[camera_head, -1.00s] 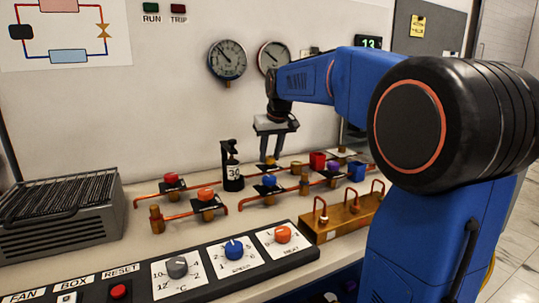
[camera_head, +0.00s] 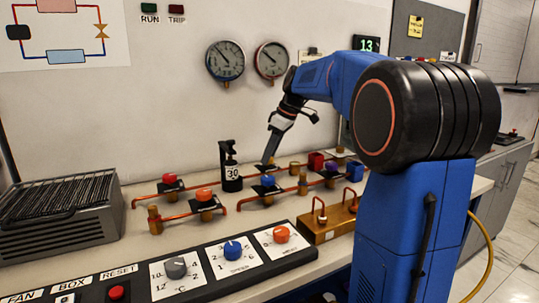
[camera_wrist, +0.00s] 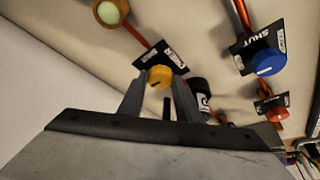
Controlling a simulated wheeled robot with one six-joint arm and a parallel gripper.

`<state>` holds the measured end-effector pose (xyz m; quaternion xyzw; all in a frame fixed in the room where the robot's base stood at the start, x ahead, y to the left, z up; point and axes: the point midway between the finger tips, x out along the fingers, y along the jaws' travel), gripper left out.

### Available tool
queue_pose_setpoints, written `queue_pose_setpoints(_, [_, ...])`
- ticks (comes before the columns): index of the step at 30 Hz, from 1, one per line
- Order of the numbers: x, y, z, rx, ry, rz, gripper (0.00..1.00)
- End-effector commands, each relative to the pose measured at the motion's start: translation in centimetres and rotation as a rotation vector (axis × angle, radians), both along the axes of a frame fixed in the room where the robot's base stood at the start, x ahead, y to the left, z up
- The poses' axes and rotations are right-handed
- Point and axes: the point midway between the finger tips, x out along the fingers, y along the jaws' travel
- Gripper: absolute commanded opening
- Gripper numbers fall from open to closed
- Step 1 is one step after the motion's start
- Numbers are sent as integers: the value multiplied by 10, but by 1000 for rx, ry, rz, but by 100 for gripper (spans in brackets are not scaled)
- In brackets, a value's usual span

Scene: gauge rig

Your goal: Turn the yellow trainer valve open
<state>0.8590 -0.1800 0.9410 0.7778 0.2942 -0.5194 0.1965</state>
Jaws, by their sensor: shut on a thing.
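The yellow valve knob (camera_wrist: 160,77) sits on a black plate on a copper pipe, between the two fingers of my gripper (camera_wrist: 161,84) in the wrist view. My gripper is shut on it, one finger on each side. A dark mark shows on the knob's face, but its exact setting is hard to read. In the head view my gripper (camera_head: 269,161) reaches down, tilted, behind the blue valve (camera_head: 268,181), and its fingers mostly hide the yellow knob.
Red (camera_head: 170,180), orange (camera_head: 203,195) and purple (camera_head: 331,167) valves are on nearby pipes. A control panel (camera_head: 205,277) runs along the front. Two gauges (camera_head: 225,61) (camera_head: 271,60) hang on the wall behind.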

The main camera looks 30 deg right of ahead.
Motion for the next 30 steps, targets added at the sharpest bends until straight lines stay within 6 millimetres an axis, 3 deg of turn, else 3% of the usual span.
queue_pose_setpoints(21, [0,-1,0,0,1,74,8])
queue_pose_setpoints(22, [0,-1,0,0,1,74,36])
queue_pose_setpoints(24, [0,-1,0,-1,1,74,50])
queue_pose_setpoints(30, [0,-1,0,-1,1,74,50])
